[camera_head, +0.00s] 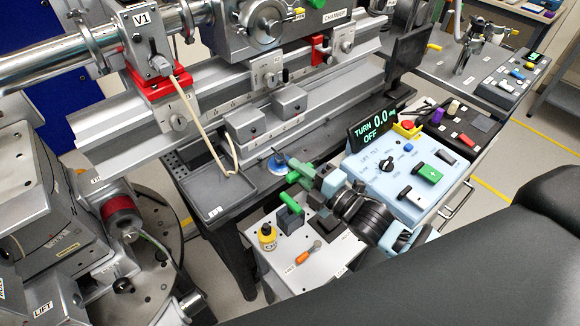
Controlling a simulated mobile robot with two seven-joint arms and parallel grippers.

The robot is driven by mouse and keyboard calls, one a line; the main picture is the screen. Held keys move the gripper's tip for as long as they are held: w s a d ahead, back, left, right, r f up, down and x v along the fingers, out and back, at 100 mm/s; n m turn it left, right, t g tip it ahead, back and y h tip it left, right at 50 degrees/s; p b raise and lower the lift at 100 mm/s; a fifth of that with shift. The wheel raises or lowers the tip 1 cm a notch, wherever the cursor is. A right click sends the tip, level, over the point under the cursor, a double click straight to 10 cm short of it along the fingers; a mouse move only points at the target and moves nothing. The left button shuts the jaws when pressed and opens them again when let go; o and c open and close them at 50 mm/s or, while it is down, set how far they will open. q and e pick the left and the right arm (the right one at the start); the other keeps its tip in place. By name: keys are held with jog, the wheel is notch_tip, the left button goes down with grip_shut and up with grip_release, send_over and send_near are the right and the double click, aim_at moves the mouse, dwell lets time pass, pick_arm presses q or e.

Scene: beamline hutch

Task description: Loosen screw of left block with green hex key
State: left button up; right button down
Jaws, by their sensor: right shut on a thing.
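My right gripper (314,183) reaches in from the lower right and is shut on the green hex key (300,172). The key's green handle shows at the fingertips, above the dark bench's front edge; its shaft is hard to make out. The left block (246,123) is a grey block on the lower rail, up and left of the gripper and apart from it. A similar right block (289,99) sits beside it. The left block's screw is too small to tell. My left gripper is not in view.
A black tray (222,187) lies on the bench, with a beige cable hanging over it. A light-blue control box (398,172) and a display reading 0.0 (376,122) stand right of the gripper.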

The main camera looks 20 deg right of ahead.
aim_at(283, 158)
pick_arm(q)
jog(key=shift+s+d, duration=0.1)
pick_arm(e)
jog(key=shift+w, duration=0.1)
